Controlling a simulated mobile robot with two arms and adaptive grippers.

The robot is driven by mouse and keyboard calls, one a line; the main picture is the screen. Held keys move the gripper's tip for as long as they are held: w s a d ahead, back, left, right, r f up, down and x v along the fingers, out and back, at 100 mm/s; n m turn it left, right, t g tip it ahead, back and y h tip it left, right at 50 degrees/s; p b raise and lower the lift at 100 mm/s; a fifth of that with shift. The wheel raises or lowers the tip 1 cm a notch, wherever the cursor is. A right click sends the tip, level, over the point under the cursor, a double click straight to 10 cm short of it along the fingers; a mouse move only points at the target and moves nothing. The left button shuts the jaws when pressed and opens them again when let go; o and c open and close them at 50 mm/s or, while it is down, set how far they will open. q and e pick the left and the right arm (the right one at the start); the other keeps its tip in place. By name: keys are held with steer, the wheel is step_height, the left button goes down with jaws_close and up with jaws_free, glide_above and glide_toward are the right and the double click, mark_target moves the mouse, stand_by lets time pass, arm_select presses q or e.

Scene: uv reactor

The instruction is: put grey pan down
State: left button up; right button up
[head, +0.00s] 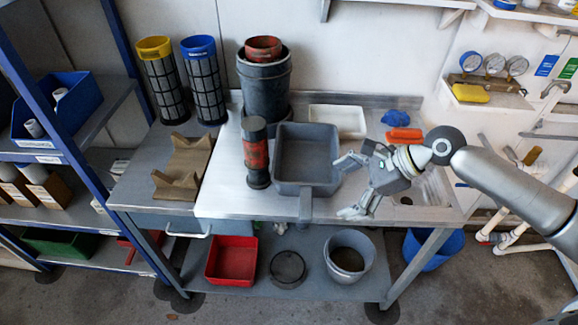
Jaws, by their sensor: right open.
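The grey pan (304,186) is a square, deep pan on the steel bench (222,196), with its handle pointing toward the front edge and reaching over it. It looks level and its inside appears empty. My right gripper (347,187) is just right of the pan, its fingers spread open, one near the pan's right rim and one lower near the bench's front edge. Nothing is between the fingers. Whether a finger touches the rim cannot be told. My left gripper is not in view.
A black and red cylinder (256,155) stands close left of the pan. A white tray (338,121), an orange item (405,135) and a blue cloth (396,118) lie behind. A dark bucket (265,85) stands at the back. A brown wooden cradle (183,168) is at left.

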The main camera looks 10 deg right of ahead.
mark_target(310, 201)
steer(key=x, duration=1)
steer(key=shift+w+a, duration=0.15)
steer(key=shift+a, duration=0.1)
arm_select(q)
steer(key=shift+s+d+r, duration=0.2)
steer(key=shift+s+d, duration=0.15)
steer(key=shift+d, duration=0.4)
arm_select(e)
steer(key=shift+r, duration=0.1)
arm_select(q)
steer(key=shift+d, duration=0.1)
arm_select(e)
steer(key=c, duration=1.1)
steer(key=shift+r, duration=0.1)
